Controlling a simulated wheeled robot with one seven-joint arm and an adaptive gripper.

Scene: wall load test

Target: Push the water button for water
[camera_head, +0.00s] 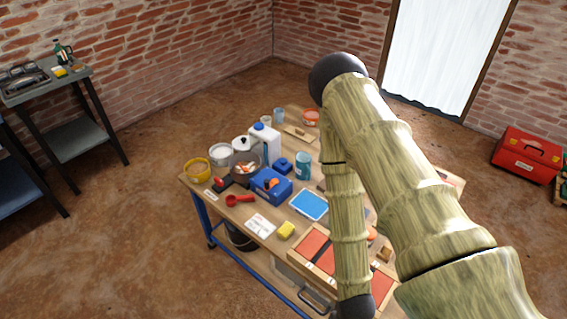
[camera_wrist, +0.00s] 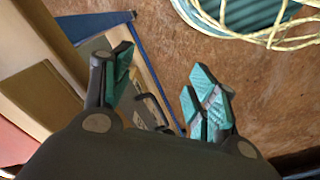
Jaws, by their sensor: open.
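No button marked for water can be made out in either view. In the head view, a white container with a blue cap (camera_head: 265,146) stands on the workbench (camera_head: 244,211). A blue box with an orange-red part on top (camera_head: 271,187) sits in front of it, and a small blue item (camera_head: 283,165) lies beside it. Whether any of these carries the button I cannot tell. My gripper (camera_wrist: 163,82) is open and empty in the wrist view, its teal-padded fingers apart near the bench's edge and blue frame. In the head view my arm hides part of the bench's right side.
The bench also holds a yellow tub (camera_head: 197,169), a blue tray (camera_head: 309,204), a yellow sponge (camera_head: 286,230) and a red-panelled wooden box (camera_head: 313,244). A red toolbox (camera_head: 526,152) is at right. A coiled pale cord (camera_wrist: 250,38) lies near the floor. Open floor lies left of the bench.

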